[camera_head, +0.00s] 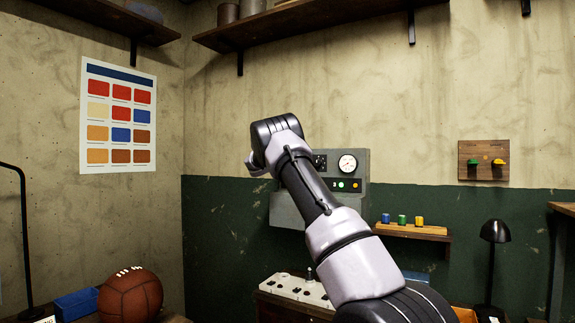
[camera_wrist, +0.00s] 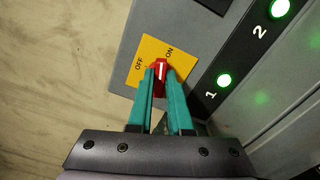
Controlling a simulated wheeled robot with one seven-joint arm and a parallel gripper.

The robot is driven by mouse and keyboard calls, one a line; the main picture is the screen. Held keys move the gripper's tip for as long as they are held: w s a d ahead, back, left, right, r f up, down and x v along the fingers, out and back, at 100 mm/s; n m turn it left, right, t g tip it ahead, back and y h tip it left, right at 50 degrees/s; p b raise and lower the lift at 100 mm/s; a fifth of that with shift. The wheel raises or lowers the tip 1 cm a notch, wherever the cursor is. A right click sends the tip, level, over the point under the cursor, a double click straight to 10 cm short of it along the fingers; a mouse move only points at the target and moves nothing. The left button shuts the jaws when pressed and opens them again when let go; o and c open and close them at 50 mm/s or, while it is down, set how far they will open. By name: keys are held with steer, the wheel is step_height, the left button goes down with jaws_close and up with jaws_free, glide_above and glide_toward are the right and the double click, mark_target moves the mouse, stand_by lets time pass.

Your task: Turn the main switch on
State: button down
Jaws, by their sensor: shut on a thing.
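The main switch is a red knob (camera_wrist: 161,68) with a white line, on a yellow plate (camera_wrist: 151,47) marked OFF and ON. The white line points up in the wrist view, nearer to the ON label than to OFF. The teal fingers of my gripper (camera_wrist: 160,78) are shut on the knob from both sides. In the head view the grey control cabinet (camera_head: 359,198) is on the back wall; my arm covers its left part, hiding the switch and gripper there.
Green lamps numbered 1 (camera_wrist: 224,80) and 2 (camera_wrist: 280,8) glow beside the switch. The cabinet carries a round gauge (camera_head: 348,164). Below it is a white switch box (camera_head: 290,288); to its right, a small shelf (camera_head: 412,232) with coloured pieces.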

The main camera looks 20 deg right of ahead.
steer(key=shift+f+m, duration=0.15)
steer(key=shift+m, duration=1.75)
steer(key=c, duration=0.8)
jaws_free()
steer(key=shift+c, duration=0.2)
steer(key=v, duration=1)
steer(key=shift+s+a, duration=0.3)
